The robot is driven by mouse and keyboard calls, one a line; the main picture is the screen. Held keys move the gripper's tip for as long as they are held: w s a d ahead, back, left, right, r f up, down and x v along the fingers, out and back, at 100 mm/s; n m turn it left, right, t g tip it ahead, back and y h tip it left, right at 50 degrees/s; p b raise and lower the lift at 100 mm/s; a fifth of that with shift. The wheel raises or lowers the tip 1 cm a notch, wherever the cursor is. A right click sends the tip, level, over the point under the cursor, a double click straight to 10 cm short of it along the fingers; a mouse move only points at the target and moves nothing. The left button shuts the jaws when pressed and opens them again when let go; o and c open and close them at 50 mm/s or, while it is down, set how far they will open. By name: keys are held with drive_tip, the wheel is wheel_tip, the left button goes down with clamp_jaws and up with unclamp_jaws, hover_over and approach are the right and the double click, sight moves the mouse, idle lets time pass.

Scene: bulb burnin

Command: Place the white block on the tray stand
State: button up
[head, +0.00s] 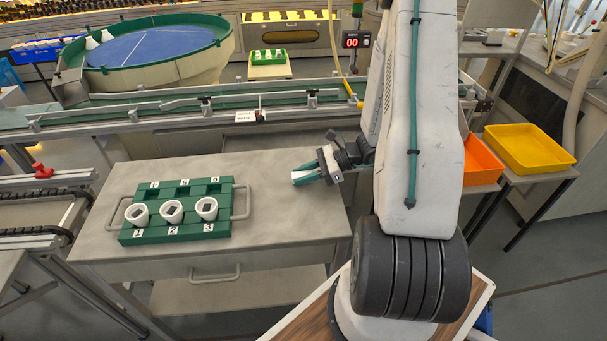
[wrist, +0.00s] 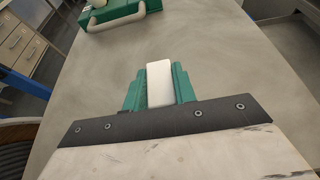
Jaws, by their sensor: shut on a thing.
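My gripper (head: 308,174) is over the right part of the grey cart top, with its green fingers pointing left. In the wrist view my gripper (wrist: 159,84) is shut on the white block (wrist: 159,82), which sits between the two green fingers. The block is barely visible in the head view. The green tray stand (head: 181,230) lies on the left of the cart top, apart from my gripper. Its front row holds three white cups with dark square centres, by labels 1, 2 and 3. Its back row of recesses looks empty.
The grey cart top (head: 275,205) is clear between the tray stand and my gripper. A metal handle (head: 241,202) rises at the tray stand's right side. A conveyor (head: 180,108) runs behind the cart. Orange (head: 481,160) and yellow (head: 530,147) bins stand at right.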

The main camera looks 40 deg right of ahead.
drive_tip(key=shift+f, duration=0.1)
drive_tip(key=o, duration=1)
drive_tip(key=shift+c, duration=0.2)
